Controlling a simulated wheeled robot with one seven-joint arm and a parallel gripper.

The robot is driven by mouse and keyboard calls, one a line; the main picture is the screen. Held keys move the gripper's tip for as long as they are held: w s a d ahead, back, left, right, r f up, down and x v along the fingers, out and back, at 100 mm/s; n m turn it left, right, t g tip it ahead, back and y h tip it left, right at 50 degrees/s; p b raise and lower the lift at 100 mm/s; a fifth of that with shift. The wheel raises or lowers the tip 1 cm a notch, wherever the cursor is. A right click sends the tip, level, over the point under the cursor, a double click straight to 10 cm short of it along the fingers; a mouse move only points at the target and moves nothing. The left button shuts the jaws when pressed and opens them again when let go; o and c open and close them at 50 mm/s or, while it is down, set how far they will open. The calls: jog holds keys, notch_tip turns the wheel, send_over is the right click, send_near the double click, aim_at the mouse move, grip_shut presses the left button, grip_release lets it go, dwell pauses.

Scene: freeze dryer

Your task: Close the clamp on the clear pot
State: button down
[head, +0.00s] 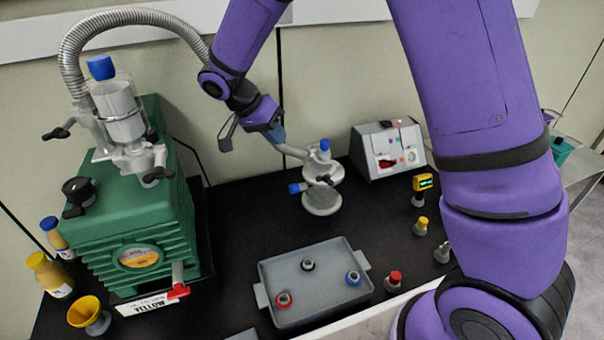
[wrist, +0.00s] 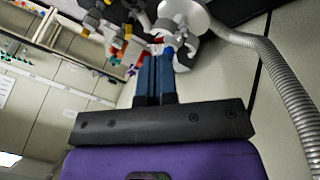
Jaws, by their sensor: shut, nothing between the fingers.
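My gripper (head: 277,134) is shut and empty, its blue fingers pointing down and right at the back of the black bench. In the wrist view the two fingers (wrist: 158,75) lie close together in front of pale fittings. A grey round pot with a fitting (head: 321,200) stands just right of the gripper, with blue caps; I cannot tell its clamp's state. A clear cylinder (head: 122,112) with a blue cap stands on the green pump at left, with metal fittings and black-ended handles below. I cannot tell which is the clear pot, or whether a clamp is closed.
The green pump (head: 140,225) fills the left. A ribbed metal hose (head: 130,16) arches from it behind my arm, and shows in the wrist view (wrist: 290,90). A grey tray (head: 318,312) lies in front; a white control box (head: 390,148) stands at back right.

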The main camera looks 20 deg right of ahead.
jog(key=s+x, duration=0.1)
jog(key=x, duration=1.2)
jog(key=shift+s+a+m+h, duration=0.3)
jog(key=shift+s+h, duration=0.05)
jog(key=shift+h, duration=0.05)
